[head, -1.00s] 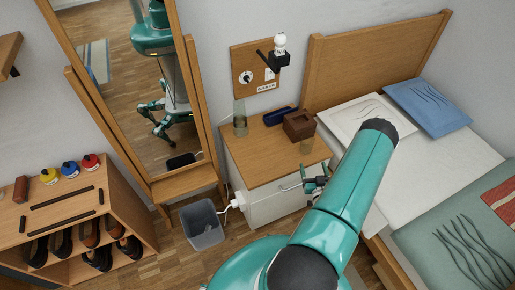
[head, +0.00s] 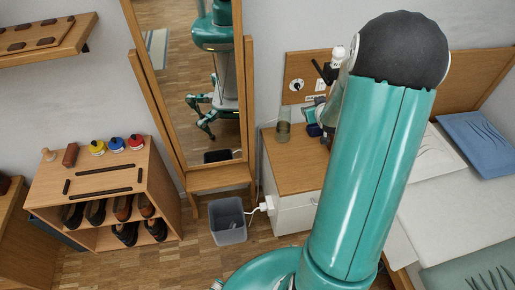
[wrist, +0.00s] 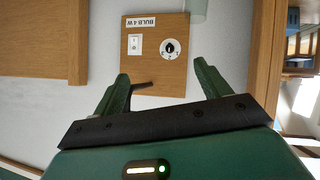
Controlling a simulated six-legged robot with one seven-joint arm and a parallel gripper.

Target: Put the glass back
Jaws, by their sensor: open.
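A clear greenish glass (head: 283,131) stands upright near the back left corner of the wooden bedside cabinet (head: 290,170). A pale translucent piece, probably this glass (wrist: 196,9), shows at the top edge of the wrist view. My gripper (wrist: 162,72) is open, with nothing between its fingers, and faces the wall panel. In the head view my arm hides most of the gripper and the right part of the cabinet top. Any other glass there is hidden.
The wall panel (wrist: 157,55) carries a switch and a dial. A dark blue object (head: 314,130) lies beside the arm. The standing mirror (head: 190,185), grey bin (head: 228,222) and shoe rack (head: 105,190) stand to the left. The bed (head: 465,210) is at right.

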